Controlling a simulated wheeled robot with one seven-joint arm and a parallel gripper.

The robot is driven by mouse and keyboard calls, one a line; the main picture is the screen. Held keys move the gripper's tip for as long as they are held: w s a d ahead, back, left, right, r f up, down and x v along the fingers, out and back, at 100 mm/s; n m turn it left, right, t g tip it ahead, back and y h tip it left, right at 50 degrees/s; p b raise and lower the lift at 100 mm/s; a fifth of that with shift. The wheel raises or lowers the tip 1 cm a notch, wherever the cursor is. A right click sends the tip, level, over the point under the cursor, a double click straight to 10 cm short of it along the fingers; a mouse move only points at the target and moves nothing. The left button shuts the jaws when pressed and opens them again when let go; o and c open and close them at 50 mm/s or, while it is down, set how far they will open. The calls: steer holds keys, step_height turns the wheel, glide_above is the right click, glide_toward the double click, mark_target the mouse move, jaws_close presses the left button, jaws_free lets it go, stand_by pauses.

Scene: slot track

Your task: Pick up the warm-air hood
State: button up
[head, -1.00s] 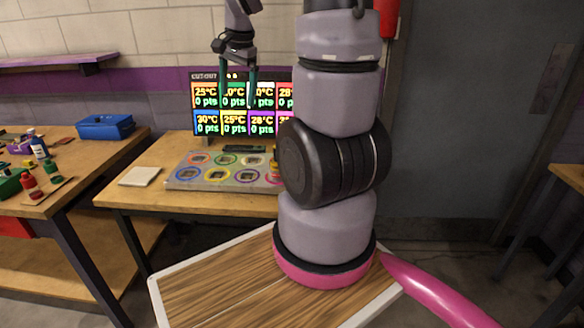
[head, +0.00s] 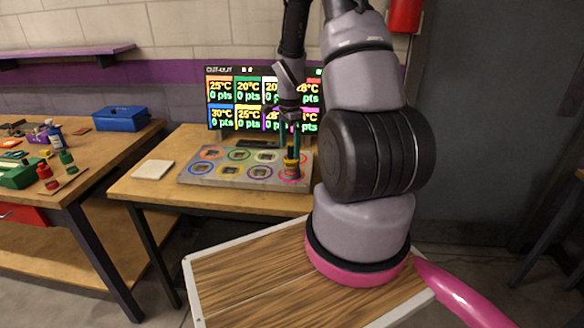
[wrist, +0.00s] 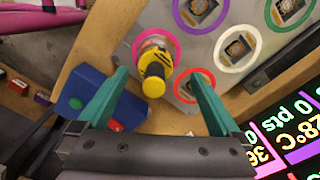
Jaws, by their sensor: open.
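The warm-air hood looks to be the yellow piece with black bands (wrist: 154,70). It stands on the pink-ringed spot of the grey slot board (wrist: 180,55). In the head view the yellow hood (head: 291,168) is at the board's right end, below my gripper (head: 291,145). In the wrist view the teal fingers of my gripper (wrist: 158,76) are spread apart, one on each side of the hood, with visible gaps. The hood's lower part is partly hidden.
A blue box (wrist: 92,106) with coloured buttons lies beside the left finger in the wrist view. A lit score screen (head: 240,105) stands behind the board. A pale pad (head: 153,169) lies left of it. A side table (head: 110,165) holds bottles and a blue bin (head: 122,118).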

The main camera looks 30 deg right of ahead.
mark_target(291, 158)
steer(key=f, duration=0.5)
steer(key=shift+s+f, duration=0.15)
steer(key=shift+s, duration=0.15)
jaws_close()
